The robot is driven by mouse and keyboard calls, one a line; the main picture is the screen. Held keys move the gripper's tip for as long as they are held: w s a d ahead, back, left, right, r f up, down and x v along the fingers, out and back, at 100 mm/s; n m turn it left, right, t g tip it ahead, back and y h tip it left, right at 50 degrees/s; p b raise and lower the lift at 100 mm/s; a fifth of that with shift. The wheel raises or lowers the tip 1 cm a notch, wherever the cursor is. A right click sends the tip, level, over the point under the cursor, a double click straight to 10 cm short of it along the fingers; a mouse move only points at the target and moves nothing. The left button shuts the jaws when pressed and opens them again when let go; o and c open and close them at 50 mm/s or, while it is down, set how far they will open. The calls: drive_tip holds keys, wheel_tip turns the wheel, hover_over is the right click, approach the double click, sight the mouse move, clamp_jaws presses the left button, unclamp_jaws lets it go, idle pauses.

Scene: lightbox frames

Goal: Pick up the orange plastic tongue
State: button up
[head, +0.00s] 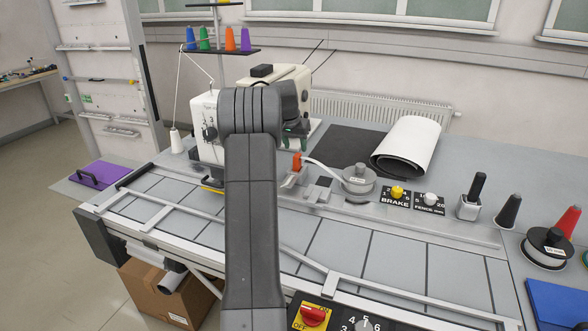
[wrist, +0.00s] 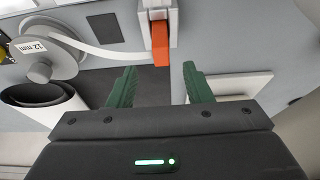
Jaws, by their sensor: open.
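The orange plastic tongue (wrist: 160,45) sticks out of a grey metal holder (wrist: 157,12) in the wrist view, with a white tape running to it from the left. It also shows in the head view (head: 297,162) as a small upright orange piece, just right of my arm. My gripper (wrist: 158,75) is open, with two green fingers apart. In the wrist view the tongue's end lies just beyond the fingertips, roughly centred between them and not gripped. In the head view my gripper (head: 296,128) is partly hidden by my arm.
A tape reel (head: 358,180) stands right of the tongue. A rolled white and black sheet (head: 408,145) lies behind it. The sewing machine (head: 205,125) stands close on the left, partly behind my arm. Brake and fence knobs (head: 397,192) are farther right.

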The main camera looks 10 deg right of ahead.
sight(297, 155)
drive_tip(key=shift+p+x, duration=1.15)
drive_tip(key=shift+x, duration=3.15)
clamp_jaws()
